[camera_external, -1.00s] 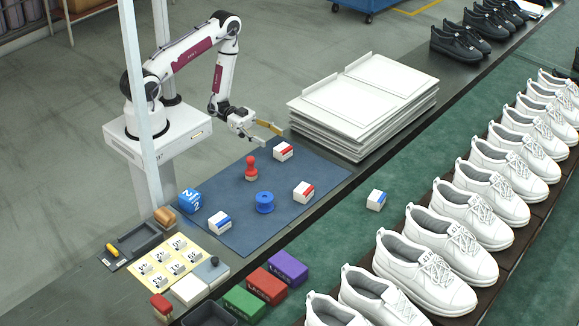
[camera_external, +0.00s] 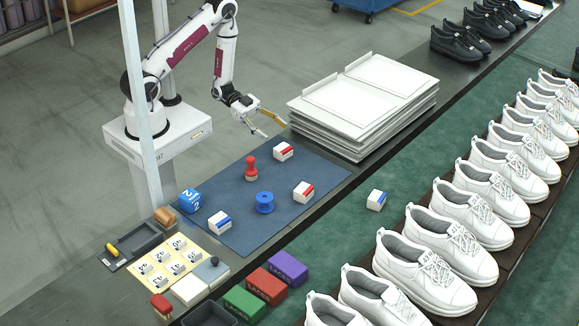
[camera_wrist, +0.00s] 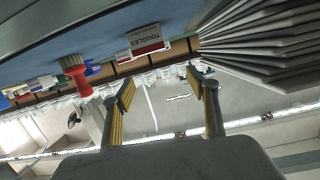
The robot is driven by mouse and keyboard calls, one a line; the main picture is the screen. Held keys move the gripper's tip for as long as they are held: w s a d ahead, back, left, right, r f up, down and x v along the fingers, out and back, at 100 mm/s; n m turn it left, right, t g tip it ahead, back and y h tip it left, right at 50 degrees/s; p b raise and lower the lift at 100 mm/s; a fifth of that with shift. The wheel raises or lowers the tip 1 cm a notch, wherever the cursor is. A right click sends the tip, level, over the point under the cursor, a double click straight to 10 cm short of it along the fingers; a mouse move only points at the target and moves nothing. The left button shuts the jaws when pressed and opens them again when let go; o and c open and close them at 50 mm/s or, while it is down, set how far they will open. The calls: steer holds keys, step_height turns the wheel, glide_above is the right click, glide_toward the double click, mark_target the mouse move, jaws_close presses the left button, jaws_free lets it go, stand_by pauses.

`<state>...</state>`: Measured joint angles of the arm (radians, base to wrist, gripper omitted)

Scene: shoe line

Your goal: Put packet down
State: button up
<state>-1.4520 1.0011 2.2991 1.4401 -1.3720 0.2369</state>
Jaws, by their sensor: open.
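My gripper (camera_external: 275,131) is open and empty above the far edge of the blue mat (camera_external: 235,195). Just below and right of it, apart from it, a white packet with a red label (camera_external: 283,151) sits on the mat. A second red-label packet (camera_external: 303,192) and a blue-label packet (camera_external: 220,222) also sit on the mat. Another blue-label packet (camera_external: 376,200) lies on the green belt.
A stack of white sheets (camera_external: 360,105) is close to the right of my gripper. White shoes (camera_external: 430,270) line the belt. Coloured boxes (camera_external: 266,286) stand at the front.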

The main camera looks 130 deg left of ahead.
mark_target(282, 147)
steer(key=shift+s+d+f+g, duration=0.1)
steer(key=shift+d+f+g, duration=0.1)
steer(key=shift+g, duration=0.2)
steer(key=shift+s+d+f+n+g, duration=0.15)
steer(key=shift+s+f+n+g, duration=0.15)
steer(key=shift+f, duration=0.3)
steer(key=shift+s+d+f+n+g, duration=0.15)
steer(key=shift+s+f+n+g, duration=0.1)
steer(key=shift+f+g, duration=0.25)
steer(key=shift+w+f, duration=0.15)
steer(key=shift+x, duration=1.1)
steer(key=shift+w, duration=0.2)
steer(key=shift+r+x, duration=0.1)
steer(key=shift+x, duration=1.1)
steer(key=shift+r+x, duration=0.15)
steer(key=shift+x, duration=1.1)
steer(key=shift+w+a, duration=0.1)
steer(key=c, duration=1.4)
steer(key=shift+o, duration=0.2)
steer(key=shift+r, duration=0.2)
